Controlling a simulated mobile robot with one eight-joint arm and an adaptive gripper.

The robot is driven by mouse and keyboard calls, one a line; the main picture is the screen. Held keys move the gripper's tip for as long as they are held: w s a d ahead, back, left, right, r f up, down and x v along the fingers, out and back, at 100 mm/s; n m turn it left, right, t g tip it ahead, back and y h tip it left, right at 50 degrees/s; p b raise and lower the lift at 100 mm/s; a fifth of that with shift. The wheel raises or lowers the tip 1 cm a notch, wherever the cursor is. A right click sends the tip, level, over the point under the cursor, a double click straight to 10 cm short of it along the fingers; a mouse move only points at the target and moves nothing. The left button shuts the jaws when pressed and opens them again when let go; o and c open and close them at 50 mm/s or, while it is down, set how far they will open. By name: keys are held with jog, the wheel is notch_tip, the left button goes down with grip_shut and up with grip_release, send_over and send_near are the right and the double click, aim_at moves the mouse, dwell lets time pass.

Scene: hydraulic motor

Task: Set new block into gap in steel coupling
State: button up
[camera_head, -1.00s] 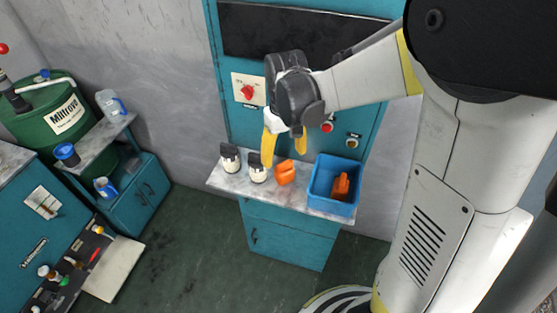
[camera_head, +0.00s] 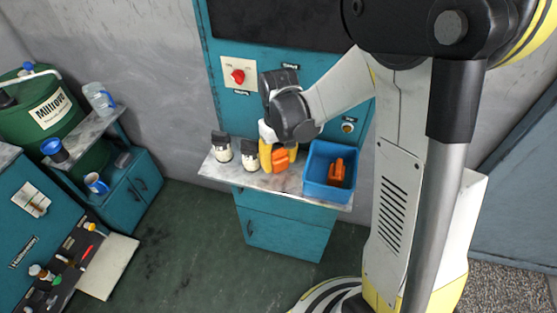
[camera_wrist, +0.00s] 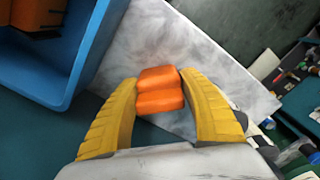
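An orange block (camera_head: 284,157) sits on the marble-topped shelf below my gripper. In the wrist view the block (camera_wrist: 161,91) shows a grooved shape between and just beyond my yellow fingertips. My gripper (camera_head: 272,156) points down at it, with one finger on each side. The fingers (camera_wrist: 161,82) are spread about as wide as the block, and any side gaps are too slim to judge contact. Another orange piece (camera_head: 337,169) lies in the blue bin (camera_head: 318,191) to the right. I cannot make out a steel coupling in these views.
Two black-and-white fittings (camera_head: 221,147) (camera_head: 249,154) stand on the shelf (camera_head: 222,169) left of the block. The bin wall (camera_wrist: 95,50) is close on the left in the wrist view. A teal panel with a red switch (camera_head: 238,76) rises behind.

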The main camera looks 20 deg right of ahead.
jog(key=c, duration=0.7)
